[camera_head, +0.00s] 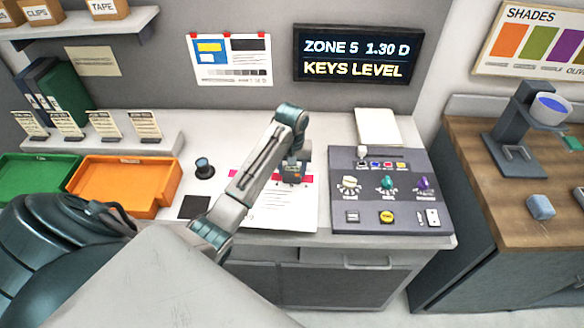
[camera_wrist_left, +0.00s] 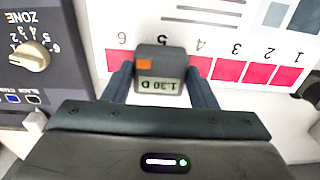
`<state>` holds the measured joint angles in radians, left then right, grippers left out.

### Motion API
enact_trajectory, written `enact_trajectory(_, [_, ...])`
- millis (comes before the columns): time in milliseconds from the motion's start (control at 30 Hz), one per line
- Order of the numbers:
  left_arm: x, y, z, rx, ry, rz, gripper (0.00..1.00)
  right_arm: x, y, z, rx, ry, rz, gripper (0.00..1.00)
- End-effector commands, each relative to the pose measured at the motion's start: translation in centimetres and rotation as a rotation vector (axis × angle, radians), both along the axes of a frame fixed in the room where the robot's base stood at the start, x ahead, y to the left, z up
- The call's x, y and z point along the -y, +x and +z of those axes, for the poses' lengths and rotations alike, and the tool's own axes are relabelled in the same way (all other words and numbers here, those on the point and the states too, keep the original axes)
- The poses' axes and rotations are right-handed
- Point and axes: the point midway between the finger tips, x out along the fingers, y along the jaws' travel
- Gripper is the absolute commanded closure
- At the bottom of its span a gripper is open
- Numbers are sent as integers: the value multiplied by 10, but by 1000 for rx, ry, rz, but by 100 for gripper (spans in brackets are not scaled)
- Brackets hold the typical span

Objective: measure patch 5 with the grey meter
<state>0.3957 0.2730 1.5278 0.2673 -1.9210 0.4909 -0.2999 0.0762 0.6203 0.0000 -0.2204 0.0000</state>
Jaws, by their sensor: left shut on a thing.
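The grey meter (camera_wrist_left: 160,66), with an orange button and a display reading 1.30 D, is between the fingers of my left gripper (camera_wrist_left: 158,84). The gripper is shut on it. The meter stands over the pink patch row of the printed sheet (camera_head: 268,214), just below the label 5, and hides patch 5. Patch 6 (camera_wrist_left: 114,60) shows on one side and patch 4 (camera_wrist_left: 201,66) on the other. In the head view the meter (camera_head: 292,172) is partly covered by my left arm. The wall screen (camera_head: 358,56) reads ZONE 5 1.30 D and KEYS LEVEL. My right gripper is not in view.
A control console (camera_head: 390,210) with several knobs stands right of the sheet. A black square (camera_head: 194,207) and a small dark round object (camera_head: 204,168) lie left of it, near an orange tray (camera_head: 125,186). A wooden side table (camera_head: 500,215) is at right.

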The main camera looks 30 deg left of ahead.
Motion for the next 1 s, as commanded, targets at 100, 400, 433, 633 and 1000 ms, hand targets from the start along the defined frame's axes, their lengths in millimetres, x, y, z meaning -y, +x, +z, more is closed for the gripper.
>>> enact_trajectory(100, [0, 0, 0, 0, 0, 0, 72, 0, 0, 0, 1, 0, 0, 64])
enact_trajectory(400, [0, 0, 0, 0, 0, 0, 72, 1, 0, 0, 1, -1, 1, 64])
enact_trajectory(433, [0, 0, 0, 0, 0, 0, 72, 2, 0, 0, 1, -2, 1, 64])
enact_trajectory(633, [0, 0, 6, 2, 0, 0, 72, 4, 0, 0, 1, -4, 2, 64])
enact_trajectory(1000, [0, 0, 30, 2, 1, 1, 72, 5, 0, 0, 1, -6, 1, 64])
